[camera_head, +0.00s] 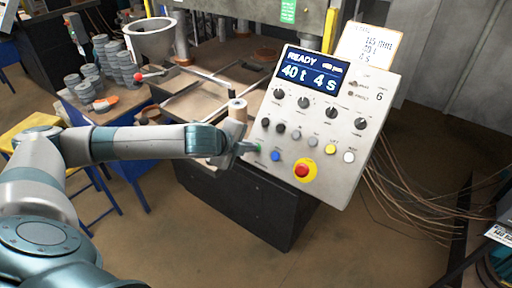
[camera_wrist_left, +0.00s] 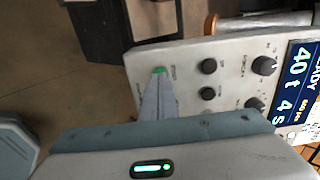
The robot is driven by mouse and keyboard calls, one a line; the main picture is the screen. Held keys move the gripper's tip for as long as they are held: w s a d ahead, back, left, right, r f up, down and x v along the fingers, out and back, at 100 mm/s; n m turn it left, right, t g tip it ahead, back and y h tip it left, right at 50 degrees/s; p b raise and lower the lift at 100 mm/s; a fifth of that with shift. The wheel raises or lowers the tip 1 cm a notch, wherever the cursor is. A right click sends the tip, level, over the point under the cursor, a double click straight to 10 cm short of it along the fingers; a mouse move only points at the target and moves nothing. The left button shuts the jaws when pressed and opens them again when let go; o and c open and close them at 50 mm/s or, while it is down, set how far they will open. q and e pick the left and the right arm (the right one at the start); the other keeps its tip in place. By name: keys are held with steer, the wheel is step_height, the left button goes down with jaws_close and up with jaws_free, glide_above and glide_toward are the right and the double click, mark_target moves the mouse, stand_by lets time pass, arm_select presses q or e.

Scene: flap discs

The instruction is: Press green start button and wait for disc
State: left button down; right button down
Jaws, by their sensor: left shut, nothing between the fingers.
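The green start button (camera_head: 257,148) is at the lower left of the light grey control panel (camera_head: 347,165), mostly hidden by my left gripper (camera_head: 246,149) in the head view. In the left wrist view the green button (camera_wrist_left: 159,70) shows right at the tips of my shut, empty left gripper (camera_wrist_left: 160,78). The fingertips are at or very near the button; I cannot tell whether they touch it. The panel display (camera_head: 308,75) reads READY, 40 t, 4 s. I see no right gripper.
A red stop button on a yellow base (camera_head: 303,171) and a blue button (camera_head: 276,156) sit near the green one. Stacked grey discs (camera_head: 122,66) stand on a bench at the left. A wooden-topped post (camera_head: 237,108) stands beside the panel. Loose cables (camera_head: 420,185) hang at the right.

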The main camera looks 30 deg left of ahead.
arm_select(q)
steer(key=shift+w+f, duration=0.25)
steer(key=shift+w, duration=0.05)
steer(key=shift+w+f, duration=0.1)
stand_by(0.8)
stand_by(0.5)
steer(key=v, duration=0.8)
stand_by(0.6)
